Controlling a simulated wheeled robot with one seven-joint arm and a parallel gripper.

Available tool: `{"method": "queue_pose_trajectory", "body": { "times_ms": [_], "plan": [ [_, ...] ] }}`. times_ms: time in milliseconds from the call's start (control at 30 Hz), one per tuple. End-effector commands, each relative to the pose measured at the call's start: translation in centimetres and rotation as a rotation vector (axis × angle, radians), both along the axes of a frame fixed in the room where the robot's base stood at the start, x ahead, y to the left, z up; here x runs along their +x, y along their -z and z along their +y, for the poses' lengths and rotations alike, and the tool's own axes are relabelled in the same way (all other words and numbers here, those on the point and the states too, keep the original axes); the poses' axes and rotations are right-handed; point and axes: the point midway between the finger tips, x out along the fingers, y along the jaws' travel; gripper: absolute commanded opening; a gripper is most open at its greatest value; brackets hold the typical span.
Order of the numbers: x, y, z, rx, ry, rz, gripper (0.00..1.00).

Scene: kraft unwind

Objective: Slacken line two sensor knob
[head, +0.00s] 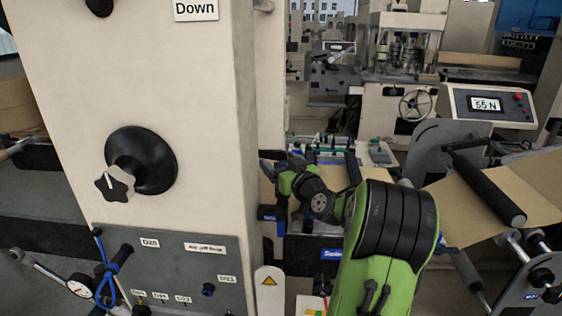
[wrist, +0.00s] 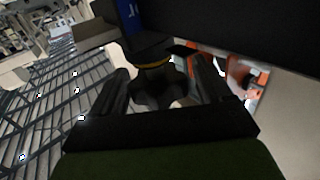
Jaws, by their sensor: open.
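In the wrist view a dark lobed knob (wrist: 158,88) with a yellow ring at its base sits between the two fingers of my gripper (wrist: 160,88). The knob hangs from a dark body with a blue label (wrist: 130,18). The fingers are open, one on each side; I cannot tell whether either touches the knob. In the head view my gripper (head: 273,164) is just right of the beige column, and the knob cannot be made out there. No line number is readable on this knob.
A roller with brown web (head: 487,190) and a display reading 55 N (head: 486,104) are on the right.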

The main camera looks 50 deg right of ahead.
Motion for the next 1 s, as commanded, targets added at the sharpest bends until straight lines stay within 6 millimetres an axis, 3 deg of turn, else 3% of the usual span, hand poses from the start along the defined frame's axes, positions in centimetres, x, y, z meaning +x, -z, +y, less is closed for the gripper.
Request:
{"method": "queue_pose_trajectory", "body": {
  "times_ms": [67,400,1000],
  "plan": [
    [-0.03,0.04,0.01,0.0,0.0,0.0,0.78],
    [-0.06,0.05,0.02,0.0,0.0,0.0,0.27],
    [-0.04,0.08,0.24,-0.001,-0.183,0.0,0.26]
  ]
}}
